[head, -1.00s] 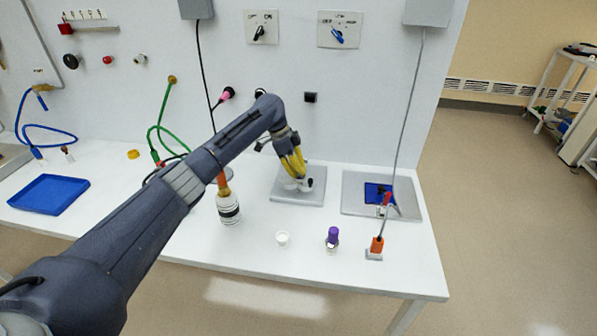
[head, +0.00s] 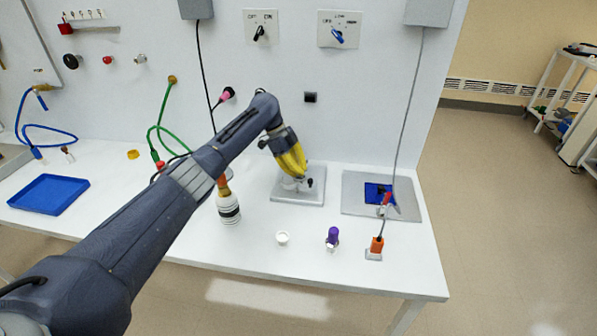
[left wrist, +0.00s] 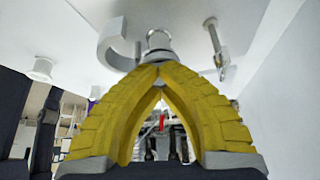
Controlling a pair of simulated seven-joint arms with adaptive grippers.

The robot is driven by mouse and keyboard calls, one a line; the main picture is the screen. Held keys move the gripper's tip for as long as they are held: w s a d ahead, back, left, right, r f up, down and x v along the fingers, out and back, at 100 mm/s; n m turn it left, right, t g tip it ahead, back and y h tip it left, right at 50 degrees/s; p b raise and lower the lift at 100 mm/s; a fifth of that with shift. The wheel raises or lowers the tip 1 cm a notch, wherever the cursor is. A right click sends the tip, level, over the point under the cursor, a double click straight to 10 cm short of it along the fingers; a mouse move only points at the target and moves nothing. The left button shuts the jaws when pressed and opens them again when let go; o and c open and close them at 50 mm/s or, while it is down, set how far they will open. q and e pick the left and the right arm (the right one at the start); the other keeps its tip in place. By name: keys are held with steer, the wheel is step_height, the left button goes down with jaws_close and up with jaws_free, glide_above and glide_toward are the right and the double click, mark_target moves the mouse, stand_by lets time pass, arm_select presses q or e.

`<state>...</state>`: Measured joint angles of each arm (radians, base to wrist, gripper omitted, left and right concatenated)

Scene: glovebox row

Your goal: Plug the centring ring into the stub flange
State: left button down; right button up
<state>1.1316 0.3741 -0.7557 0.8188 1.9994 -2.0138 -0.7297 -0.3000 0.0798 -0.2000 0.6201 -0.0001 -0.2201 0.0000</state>
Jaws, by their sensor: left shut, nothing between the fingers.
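My left gripper (head: 299,174) has yellow fingers, shut and empty, just above the stub flange (head: 289,184) on a grey base plate (head: 284,198). In the left wrist view the closed fingertips (left wrist: 160,66) are close to a round metal fitting (left wrist: 159,41), which looks like the flange end. A grey C-shaped piece (left wrist: 108,42), perhaps an open clamp, is beside it. I cannot make out the centring ring separately; it may be at the flange, partly hidden by the fingers. My right gripper is not in view.
A striped bottle (head: 228,208) stands left of the plate, close under my left arm. A small white cup (head: 283,238), a purple-capped item (head: 332,237) and an orange connector (head: 376,245) stand in front. A grey panel (head: 352,203) lies right; a blue tray (head: 48,193) left.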

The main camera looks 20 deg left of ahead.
arm_select(q)
steer(key=shift+f, duration=0.35)
steer(key=c, duration=2.1)
jaws_free()
steer(key=shift+c, duration=0.2)
steer(key=o, duration=0.6)
steer(key=v, duration=1.2)
steer(key=shift+s, duration=0.1)
